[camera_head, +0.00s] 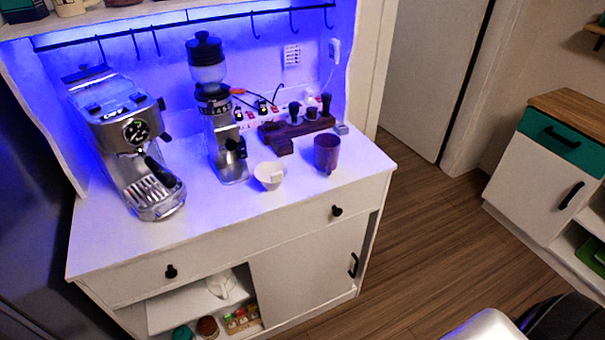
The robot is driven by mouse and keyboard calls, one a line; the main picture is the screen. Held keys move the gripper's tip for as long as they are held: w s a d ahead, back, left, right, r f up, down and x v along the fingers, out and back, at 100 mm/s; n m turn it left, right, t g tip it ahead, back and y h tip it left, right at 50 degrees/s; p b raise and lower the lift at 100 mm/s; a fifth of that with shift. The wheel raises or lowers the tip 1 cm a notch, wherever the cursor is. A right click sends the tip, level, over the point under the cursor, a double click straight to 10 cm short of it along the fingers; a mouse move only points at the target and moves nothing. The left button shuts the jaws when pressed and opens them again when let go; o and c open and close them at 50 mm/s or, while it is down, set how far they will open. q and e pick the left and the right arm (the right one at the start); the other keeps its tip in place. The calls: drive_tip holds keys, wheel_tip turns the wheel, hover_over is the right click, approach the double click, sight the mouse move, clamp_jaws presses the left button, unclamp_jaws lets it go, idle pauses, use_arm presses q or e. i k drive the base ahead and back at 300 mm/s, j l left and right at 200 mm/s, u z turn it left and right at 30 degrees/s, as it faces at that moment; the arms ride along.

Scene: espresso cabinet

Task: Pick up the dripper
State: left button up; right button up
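The dripper appears to be the small white cone-shaped piece (269,176) on the cabinet's white countertop (225,212), near the front edge and right of centre. It stands upright with its open top facing up, and a small tab shows on its near side. Nothing touches it from above. Neither of my grippers is in view.
A dark cup (327,154) stands right of the dripper, a coffee grinder (225,140) to its left, and an espresso machine (130,145) farther left. A dark tamper stand (297,129) and power strip (258,117) are behind. Countertop right of the cup is free.

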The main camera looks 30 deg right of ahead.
sight(221, 282)
drive_tip(key=i+l, duration=0.15)
drive_tip(key=l, duration=0.25)
drive_tip(key=i+l, duration=0.1)
drive_tip(key=l, duration=0.3)
drive_tip(key=i+l+u, duration=0.1)
drive_tip(key=l, duration=0.3)
drive_tip(key=i+l, duration=0.15)
drive_tip(key=l, duration=0.25)
drive_tip(key=i+l, duration=0.1)
drive_tip(key=l, duration=0.3)
